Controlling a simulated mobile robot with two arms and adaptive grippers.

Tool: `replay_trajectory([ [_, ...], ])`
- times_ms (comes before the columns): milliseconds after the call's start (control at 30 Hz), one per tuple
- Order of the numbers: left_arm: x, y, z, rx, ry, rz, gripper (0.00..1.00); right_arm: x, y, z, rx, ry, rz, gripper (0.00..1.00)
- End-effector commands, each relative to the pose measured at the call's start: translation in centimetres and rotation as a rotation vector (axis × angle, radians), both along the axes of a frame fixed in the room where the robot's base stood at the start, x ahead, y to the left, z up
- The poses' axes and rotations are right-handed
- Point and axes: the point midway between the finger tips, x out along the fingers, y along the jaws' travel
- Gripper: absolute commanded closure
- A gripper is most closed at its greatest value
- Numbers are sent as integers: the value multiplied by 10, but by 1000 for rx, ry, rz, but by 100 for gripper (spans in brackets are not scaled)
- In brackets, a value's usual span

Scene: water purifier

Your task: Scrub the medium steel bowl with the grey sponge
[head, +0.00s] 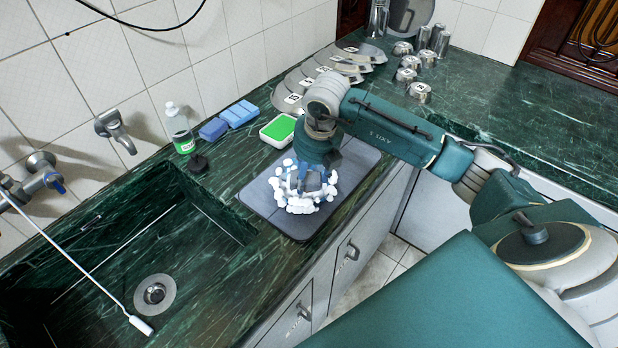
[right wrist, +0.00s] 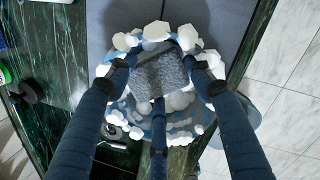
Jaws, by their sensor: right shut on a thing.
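My right gripper (head: 307,184) reaches down from above onto a foam-covered heap on the dark grey mat. In the right wrist view its three dark blue fingers (right wrist: 159,90) close around the grey sponge (right wrist: 160,73). White foam lumps (head: 301,207) ring the sponge and the gripper. The medium steel bowl (right wrist: 182,127) is mostly hidden under foam, fingers and sponge; a bluish, shiny curved part shows below the sponge. The sponge is pressed in at the bowl, but the exact contact is hidden. My left gripper is not in view.
The mat (head: 358,168) lies on the green counter right of the sink (head: 150,255). Behind it are a green-topped tub (head: 279,129), blue sponges (head: 228,117), a soap bottle (head: 179,128) and numbered steel plates (head: 292,99). Steel cups (head: 418,92) stand farther right.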

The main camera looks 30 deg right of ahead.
Motion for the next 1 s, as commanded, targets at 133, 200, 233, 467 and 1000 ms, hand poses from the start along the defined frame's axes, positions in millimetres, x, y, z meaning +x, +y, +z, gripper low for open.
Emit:
replay_trajectory([
  [133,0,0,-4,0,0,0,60,10,0,-1,0,-1,0,70],
  [200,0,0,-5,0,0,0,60,14,0,-1,1,-2,0,70],
  [233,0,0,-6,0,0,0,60,16,0,-1,2,-1,0,70],
  [467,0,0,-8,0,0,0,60,23,-1,-1,1,-1,1,70],
  [1000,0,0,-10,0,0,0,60,41,16,1,2,-2,1,70],
])
